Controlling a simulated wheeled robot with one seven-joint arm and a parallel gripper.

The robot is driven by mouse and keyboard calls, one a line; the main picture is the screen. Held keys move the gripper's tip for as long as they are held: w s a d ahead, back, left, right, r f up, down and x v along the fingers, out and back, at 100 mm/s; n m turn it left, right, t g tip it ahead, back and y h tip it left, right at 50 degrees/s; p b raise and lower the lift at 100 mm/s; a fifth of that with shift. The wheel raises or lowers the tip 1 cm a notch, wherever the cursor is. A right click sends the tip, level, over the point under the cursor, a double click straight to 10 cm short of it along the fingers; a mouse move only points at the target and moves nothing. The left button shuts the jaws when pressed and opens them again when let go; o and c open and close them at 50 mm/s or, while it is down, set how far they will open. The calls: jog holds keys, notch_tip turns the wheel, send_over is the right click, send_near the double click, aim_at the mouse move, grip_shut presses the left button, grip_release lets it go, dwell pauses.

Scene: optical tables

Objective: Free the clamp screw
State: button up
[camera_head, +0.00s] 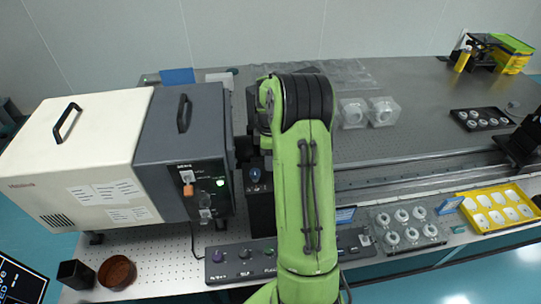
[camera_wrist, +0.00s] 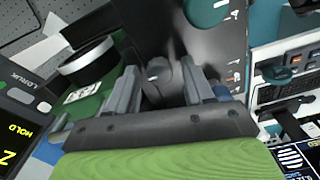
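In the wrist view my gripper (camera_wrist: 159,68) has its two grey fingers wide apart. A dark grey rounded knob (camera_wrist: 158,76) shows between and beyond them, against a black plate (camera_wrist: 207,45). It may be the clamp screw, but I cannot tell for certain. I see no finger clearly touching it. In the head view my green arm reaches up over the middle of the table and hides my gripper and whatever is in front of it. A black block with a blue knob (camera_head: 255,175) stands just left of the arm.
A white and grey instrument box (camera_head: 90,160) fills the left. A control strip with knobs (camera_head: 240,254) runs along the front edge. Clear trays of round parts (camera_head: 408,224) and a yellow tray (camera_head: 500,207) lie at right. The perforated table (camera_head: 420,95) is mostly clear behind them.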

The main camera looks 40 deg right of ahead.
grip_shut()
